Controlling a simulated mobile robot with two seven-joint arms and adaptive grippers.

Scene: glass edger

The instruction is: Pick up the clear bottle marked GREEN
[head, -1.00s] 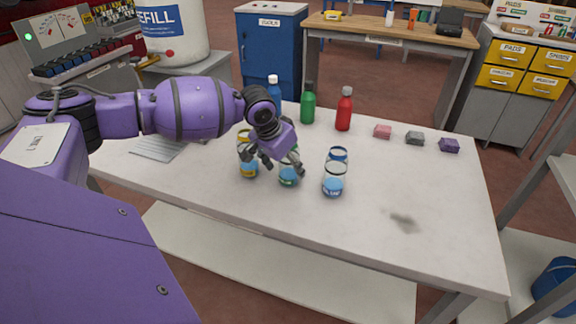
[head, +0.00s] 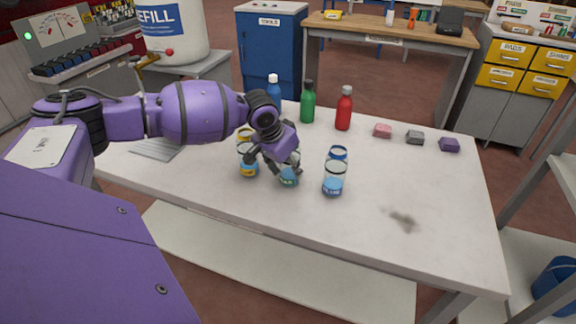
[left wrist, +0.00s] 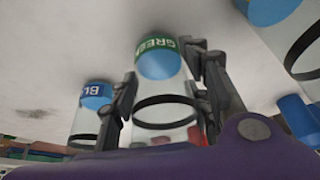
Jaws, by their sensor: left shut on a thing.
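The clear bottle marked GREEN (head: 289,178) stands on the white table among other clear bottles, with blue at its bottom. In the left wrist view its green label (left wrist: 157,44) reads GREEN, and the bottle lies between the two fingers. My left gripper (head: 275,168) is shut on this bottle, with its fingers at the bottle's sides; it also shows in the left wrist view (left wrist: 165,95). In the head view the gripper hides the bottle's upper part. My right gripper is not in view.
A clear bottle with a blue label (head: 334,180) stands just to the right, one with a yellow label (head: 249,168) just to the left. Green (head: 307,104) and red (head: 344,110) bottles stand behind. The table's right front (head: 430,240) is clear except for a dark smudge.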

